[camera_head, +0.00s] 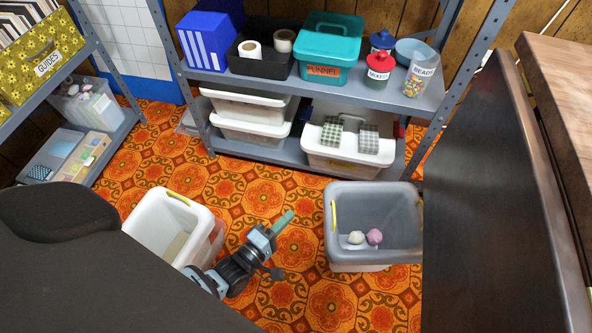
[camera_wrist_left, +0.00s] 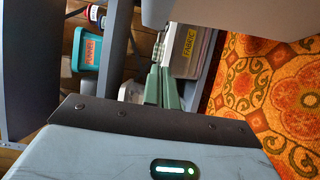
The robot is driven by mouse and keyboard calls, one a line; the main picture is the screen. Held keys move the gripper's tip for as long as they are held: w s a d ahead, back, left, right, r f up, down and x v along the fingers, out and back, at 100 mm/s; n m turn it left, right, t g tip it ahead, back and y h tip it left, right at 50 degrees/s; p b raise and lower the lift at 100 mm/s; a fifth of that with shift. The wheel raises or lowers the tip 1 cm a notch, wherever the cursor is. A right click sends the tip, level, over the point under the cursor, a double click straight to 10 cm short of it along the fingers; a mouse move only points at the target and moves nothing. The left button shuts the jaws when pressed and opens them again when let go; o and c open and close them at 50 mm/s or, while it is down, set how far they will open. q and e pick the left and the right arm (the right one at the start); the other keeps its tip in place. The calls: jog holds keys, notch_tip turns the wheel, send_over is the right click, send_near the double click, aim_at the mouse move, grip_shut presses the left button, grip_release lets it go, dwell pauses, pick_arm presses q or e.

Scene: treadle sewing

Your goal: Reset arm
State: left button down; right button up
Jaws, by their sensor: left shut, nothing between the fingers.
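My left gripper (camera_head: 284,221) hangs over the patterned floor between a white bin and a grey bin in the head view. Its green fingers are together with nothing between them. In the left wrist view the green fingers (camera_wrist_left: 162,88) point toward the shelf, with a box labelled FABRIC behind them. Part of my left arm shows below the gripper in the head view. My right gripper is not in either view.
The white bin (camera_head: 143,218) stands left of the gripper. The grey bin (camera_head: 345,262) on the right holds two balls, one pale and one pink (camera_head: 374,237). A metal shelf (camera_head: 300,84) with boxes and jars stands behind. Patterned floor (camera_head: 262,190) is clear between the bins.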

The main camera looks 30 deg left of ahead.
pick_arm(q)
jog(key=shift+s+a, duration=0.2)
jog(key=shift+s, duration=0.8)
